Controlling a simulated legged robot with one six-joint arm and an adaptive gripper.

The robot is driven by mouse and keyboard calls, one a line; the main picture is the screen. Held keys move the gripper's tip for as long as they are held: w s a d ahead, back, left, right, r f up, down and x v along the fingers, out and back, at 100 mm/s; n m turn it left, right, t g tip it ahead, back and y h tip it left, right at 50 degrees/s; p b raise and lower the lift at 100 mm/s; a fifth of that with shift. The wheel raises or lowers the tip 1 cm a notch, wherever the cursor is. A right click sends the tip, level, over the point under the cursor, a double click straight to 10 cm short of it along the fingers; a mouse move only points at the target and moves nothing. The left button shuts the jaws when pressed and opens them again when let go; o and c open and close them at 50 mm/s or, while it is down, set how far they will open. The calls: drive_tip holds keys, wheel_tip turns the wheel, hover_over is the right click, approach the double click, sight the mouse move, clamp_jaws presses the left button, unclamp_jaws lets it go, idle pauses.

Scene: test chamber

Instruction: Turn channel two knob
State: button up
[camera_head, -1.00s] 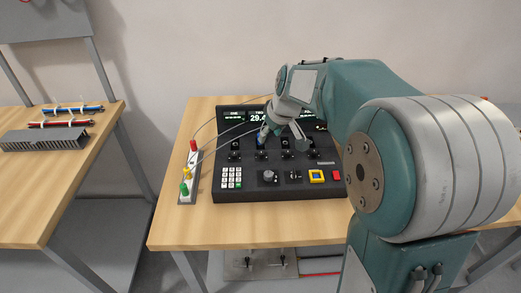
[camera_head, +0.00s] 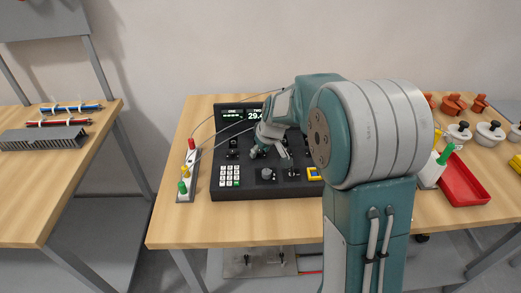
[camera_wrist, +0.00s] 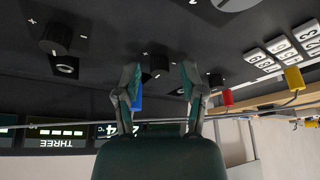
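The black control panel (camera_head: 262,191) stands on the wooden bench. Its display marked TWO (camera_head: 255,114) is partly hidden by my arm. My gripper (camera_head: 272,158) is over the middle of the panel, below that display. In the wrist view, which looks at the panel upside down, my gripper (camera_wrist: 161,78) is open, one finger on each side of a dark knob (camera_wrist: 158,63). I cannot tell whether the fingers touch it. A blue part (camera_wrist: 137,103) shows beside the left finger. Another black knob (camera_wrist: 56,38) stands to the left, above the display marked THREE (camera_wrist: 64,142).
A strip with red, yellow and green plugs (camera_head: 187,172) lies left of the panel, with thin cables crossing to it. A white keypad (camera_head: 230,176) is at the panel's lower left.

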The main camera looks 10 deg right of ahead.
clamp_jaws()
drive_tip(key=shift+m, duration=0.3)
drive_tip(key=m+h, duration=0.1)
drive_tip(key=m, duration=0.2)
drive_tip(key=shift+a, duration=0.15)
drive_tip(key=shift+m+h, duration=0.8)
drive_tip(key=shift+m, duration=0.7)
drive_tip(key=shift+s+a+f+m, duration=0.1)
drive_tip(key=shift+m, duration=0.2)
drive_tip(key=shift+o, duration=1.9)
unclamp_jaws()
